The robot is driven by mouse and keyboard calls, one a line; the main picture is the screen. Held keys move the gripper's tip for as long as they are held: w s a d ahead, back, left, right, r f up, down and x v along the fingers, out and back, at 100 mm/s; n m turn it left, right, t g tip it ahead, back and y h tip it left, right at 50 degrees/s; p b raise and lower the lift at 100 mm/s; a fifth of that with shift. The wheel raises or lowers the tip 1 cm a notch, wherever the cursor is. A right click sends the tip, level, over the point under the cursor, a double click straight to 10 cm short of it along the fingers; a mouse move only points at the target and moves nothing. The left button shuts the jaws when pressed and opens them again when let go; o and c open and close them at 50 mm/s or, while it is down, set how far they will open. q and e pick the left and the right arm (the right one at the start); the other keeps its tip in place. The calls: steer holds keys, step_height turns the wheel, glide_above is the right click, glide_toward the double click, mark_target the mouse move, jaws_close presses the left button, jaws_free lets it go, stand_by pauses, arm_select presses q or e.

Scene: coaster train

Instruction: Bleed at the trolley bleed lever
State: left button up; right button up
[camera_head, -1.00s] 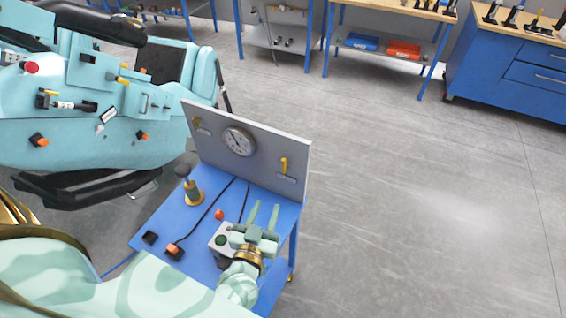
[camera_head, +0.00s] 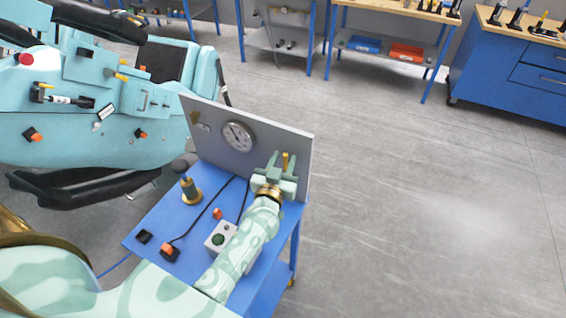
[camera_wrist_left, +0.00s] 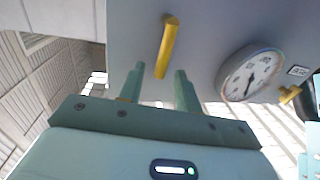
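A yellow lever (camera_head: 285,159) stands on the right part of the trolley's grey upright panel (camera_head: 302,150). It also shows in the left wrist view (camera_wrist_left: 167,46), tilted, just beyond the fingertips. I take it as the bleed lever; no label on it is readable. My left gripper (camera_head: 282,163) is open in front of the panel at this lever. In the left wrist view its two fingers (camera_wrist_left: 160,80) are apart, with the lever's near end roughly between them and no visible grip on it. My right gripper is not in view.
The blue trolley top (camera_head: 160,220) carries a brass fitting (camera_head: 190,190) and a grey box (camera_head: 217,236) with a green button. A teal coaster car (camera_head: 120,145) stands left. The floor at right is clear.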

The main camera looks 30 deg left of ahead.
arm_select(q)
steer(key=shift+c, duration=0.3)
jaws_close()
